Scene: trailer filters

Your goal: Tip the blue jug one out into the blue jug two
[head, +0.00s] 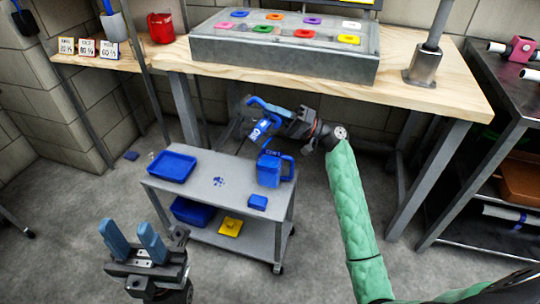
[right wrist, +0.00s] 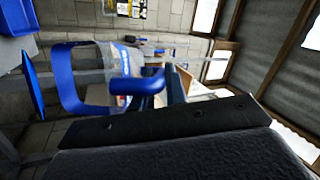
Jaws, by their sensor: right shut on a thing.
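My right gripper (head: 284,113) is shut on the handle of a blue-handled jug (head: 262,130) with a see-through body and a label. The jug is held in the air, tilted, behind and above the cart. It also shows in the right wrist view (right wrist: 72,85), close to the fingers. A second blue jug (head: 270,171) stands upright on the cart's top, with lettering near its rim. The held jug's contents cannot be made out. My left gripper (head: 134,242) is open and empty, in front of the cart at the left.
The grey cart (head: 205,205) carries a blue tray (head: 171,167), a small blue box (head: 258,202) and small blue marks or bits (head: 219,181). Its lower shelf holds a blue bin (head: 192,211) and a yellow item (head: 230,227). A wooden bench (head: 290,82) stands behind.

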